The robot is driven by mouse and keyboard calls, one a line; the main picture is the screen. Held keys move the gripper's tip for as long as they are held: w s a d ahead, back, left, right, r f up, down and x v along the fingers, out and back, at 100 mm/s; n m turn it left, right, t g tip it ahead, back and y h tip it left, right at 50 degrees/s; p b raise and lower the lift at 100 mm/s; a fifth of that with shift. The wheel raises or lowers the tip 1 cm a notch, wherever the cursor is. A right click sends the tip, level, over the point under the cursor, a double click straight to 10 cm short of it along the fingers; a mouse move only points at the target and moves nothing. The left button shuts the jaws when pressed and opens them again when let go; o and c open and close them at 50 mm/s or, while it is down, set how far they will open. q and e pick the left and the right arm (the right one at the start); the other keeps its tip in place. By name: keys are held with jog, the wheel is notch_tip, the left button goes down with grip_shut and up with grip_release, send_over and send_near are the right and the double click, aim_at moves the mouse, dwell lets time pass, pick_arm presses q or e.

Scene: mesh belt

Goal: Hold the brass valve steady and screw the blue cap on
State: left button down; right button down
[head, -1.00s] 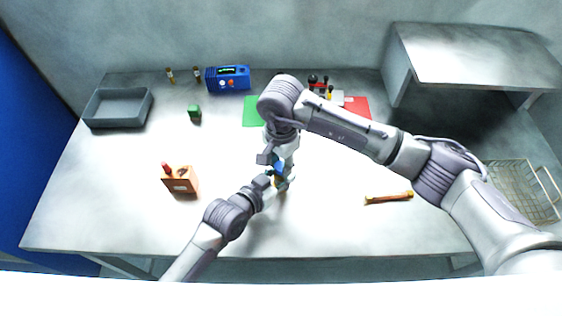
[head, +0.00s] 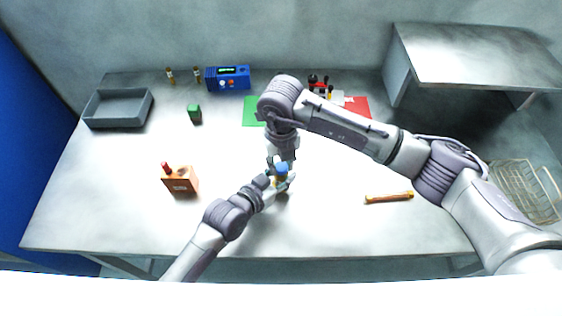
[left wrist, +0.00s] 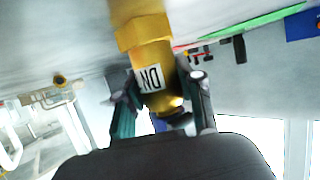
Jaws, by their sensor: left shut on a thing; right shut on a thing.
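The brass valve (left wrist: 152,62) carries a white label with dark letters and stands between the fingers of my left gripper (left wrist: 160,108) in the left wrist view. In the head view my left gripper (head: 279,184) reaches in from the lower left and is shut on the valve, which is mostly hidden there. The blue cap (head: 282,169) shows right above it. My right gripper (head: 282,163) points down from above and is shut on the cap. The cap is at the valve's top; how far it is seated cannot be seen.
An orange block (head: 182,182) with a red-topped item stands left. A green block (head: 194,115), grey tray (head: 100,120) and blue device (head: 228,79) lie farther back. Green (head: 252,113) and red (head: 358,106) mats are behind my arm. An orange-brown bar (head: 389,197) lies right. The front table is clear.

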jog(key=c, duration=0.7)
grip_release()
jog(key=shift+c, duration=0.2)
notch_tip(320, 180, up, 12)
pick_arm(q)
jog(key=c, duration=0.7)
grip_release()
jog(key=shift+o, duration=0.2)
jog(key=v, duration=1.2)
